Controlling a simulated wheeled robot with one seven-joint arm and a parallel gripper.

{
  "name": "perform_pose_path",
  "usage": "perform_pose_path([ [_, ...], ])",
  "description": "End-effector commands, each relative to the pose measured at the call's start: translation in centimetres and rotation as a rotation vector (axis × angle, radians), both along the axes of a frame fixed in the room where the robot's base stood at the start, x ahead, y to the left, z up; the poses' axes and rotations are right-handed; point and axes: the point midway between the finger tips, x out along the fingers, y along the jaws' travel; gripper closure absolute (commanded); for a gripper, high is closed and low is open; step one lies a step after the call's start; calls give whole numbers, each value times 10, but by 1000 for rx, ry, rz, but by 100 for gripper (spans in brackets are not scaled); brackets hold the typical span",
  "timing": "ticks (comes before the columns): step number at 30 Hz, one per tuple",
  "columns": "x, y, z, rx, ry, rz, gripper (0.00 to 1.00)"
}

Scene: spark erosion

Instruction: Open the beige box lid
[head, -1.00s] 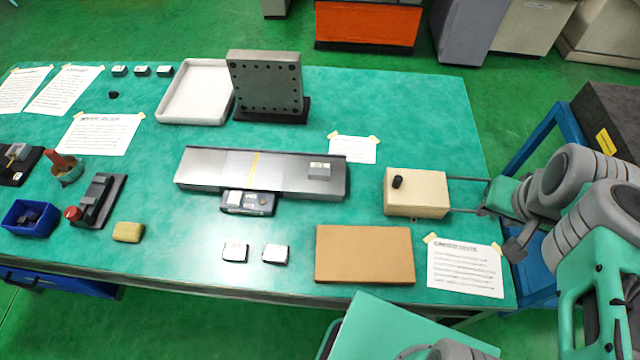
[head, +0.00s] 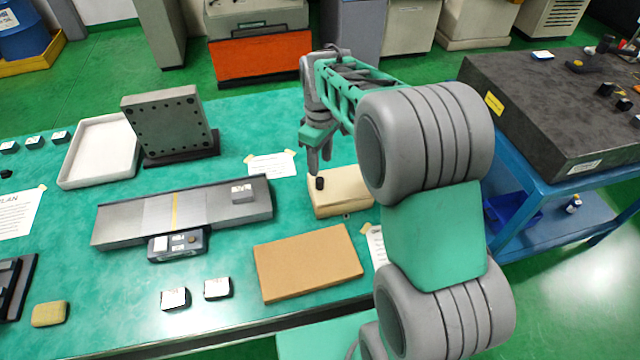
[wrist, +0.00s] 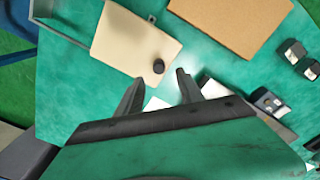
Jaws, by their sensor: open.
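The beige box (head: 342,197) stands on the green table, its lid closed, with a black knob (head: 320,183) on top near one edge. My arm hides its right part in the head view. My gripper (head: 318,165) points down above and behind the box, apart from the knob. In the wrist view the beige box (wrist: 125,38) shows from above, with the knob (wrist: 158,66) just beyond and between the fingertips. My gripper (wrist: 155,85) is open and empty there.
A brown flat board (head: 308,262) lies in front of the box. A long metal plate (head: 185,212) with a small block is to the left. A grey drilled block (head: 168,122) stands behind it. A blue cart with a dark slab (head: 560,110) is at the right.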

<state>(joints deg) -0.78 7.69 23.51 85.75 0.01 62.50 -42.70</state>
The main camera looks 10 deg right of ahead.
Motion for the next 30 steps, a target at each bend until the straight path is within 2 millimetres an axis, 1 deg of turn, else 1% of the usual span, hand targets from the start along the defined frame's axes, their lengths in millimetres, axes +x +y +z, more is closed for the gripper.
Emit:
perform_pose_path([
  [1,5,0,-8,0,8,20,56],
  [3,6,0,-15,0,14,32,56],
  [5,6,0,-21,0,16,32,56],
  [12,5,-2,-66,0,16,27,56],
  [15,6,-2,-79,-1,13,26,56],
  [18,6,-2,-84,0,10,26,56],
  [24,6,-1,-85,0,10,27,56],
  [26,6,-1,-85,0,10,27,60],
  [30,6,-1,-85,0,10,27,71],
])
